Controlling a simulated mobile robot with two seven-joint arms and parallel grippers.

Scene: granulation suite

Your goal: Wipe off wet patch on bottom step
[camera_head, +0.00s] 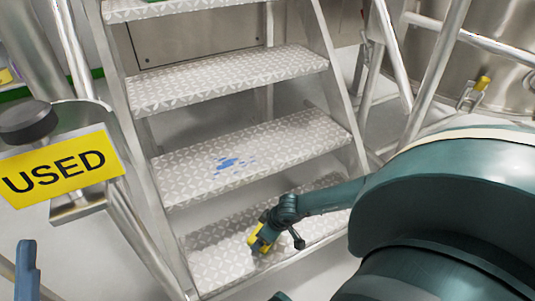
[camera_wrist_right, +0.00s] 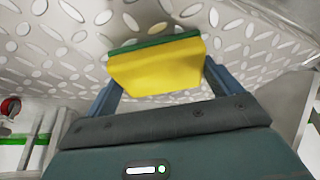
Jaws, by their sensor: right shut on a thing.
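The bottom step (camera_head: 212,268) of a metal staircase has a patterned tread. A pale area shows on it around the sponge; I cannot tell if it is wet. Blue splashes (camera_head: 232,162) lie on the step above (camera_head: 300,135). My right gripper (camera_head: 262,236) is shut on a yellow sponge with a green side (camera_wrist_right: 155,65) over the bottom step. In the right wrist view, the sponge sits between the two fingers, its green side toward the patterned tread. I cannot tell if it touches.
Side rails (camera_head: 341,90) flank the steps. A yellow "USED" sign (camera_head: 62,166) stands left of the stairs, near a dark round knob (camera_head: 28,121). An unclear blue object (camera_head: 27,272) is at the lower left. Metal tubing and a steel vessel (camera_head: 505,70) stand at the right.

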